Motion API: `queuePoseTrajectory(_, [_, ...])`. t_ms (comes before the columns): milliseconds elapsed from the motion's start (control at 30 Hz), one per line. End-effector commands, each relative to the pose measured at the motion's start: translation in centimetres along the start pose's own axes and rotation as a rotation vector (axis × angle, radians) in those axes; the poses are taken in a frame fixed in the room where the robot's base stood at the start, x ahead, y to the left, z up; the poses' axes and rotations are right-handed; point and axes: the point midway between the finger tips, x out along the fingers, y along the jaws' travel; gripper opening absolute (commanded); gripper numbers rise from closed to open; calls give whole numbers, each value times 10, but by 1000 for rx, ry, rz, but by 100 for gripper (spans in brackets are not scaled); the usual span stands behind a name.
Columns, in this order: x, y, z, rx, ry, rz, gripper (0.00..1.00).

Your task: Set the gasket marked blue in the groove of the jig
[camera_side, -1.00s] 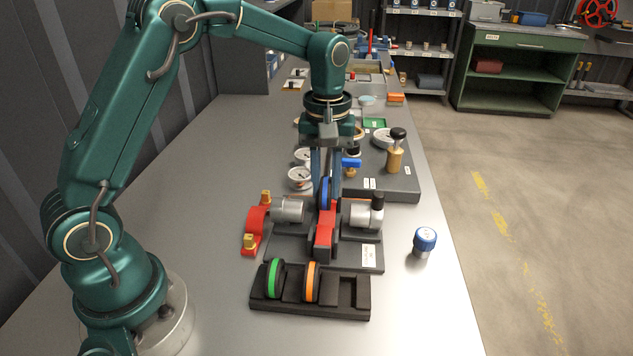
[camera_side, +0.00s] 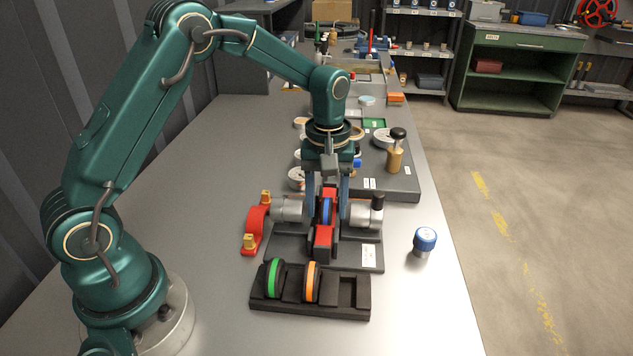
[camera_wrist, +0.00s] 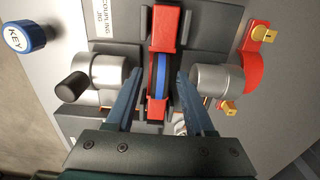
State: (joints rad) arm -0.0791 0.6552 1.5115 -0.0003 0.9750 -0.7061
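The blue gasket (camera_side: 325,211) stands upright, edge-on, in the slot between the red blocks of the jig (camera_side: 323,237). It also shows in the wrist view (camera_wrist: 160,75), lined up with the red blocks; how deep it sits in the groove I cannot tell. My gripper (camera_side: 328,203) is low over the jig, fingers pointing down, one on each side of the gasket. In the wrist view the fingers (camera_wrist: 162,80) are open, with a gap on both sides of the gasket.
Silver couplings flank the jig (camera_wrist: 103,72) (camera_wrist: 213,80), close to my fingers. A black rack (camera_side: 340,312) in front holds a green ring (camera_side: 274,278) and an orange ring (camera_side: 312,282); its right slot is empty. A blue-capped key (camera_side: 424,242) stands right.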

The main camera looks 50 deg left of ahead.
Motion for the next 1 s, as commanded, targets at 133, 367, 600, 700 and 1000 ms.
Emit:
queuePoseTrajectory(133, [0,0,0,0,0,0,54])
queuePoseTrajectory(367, [-22,1,-1,0,4,4,54])
queuePoseTrajectory(600, [-75,1,-1,0,7,6,54])
queuePoseTrajectory(700, [-93,1,-1,0,4,4,54])
queuePoseTrajectory(1000, [-120,0,0,0,1,1,54])
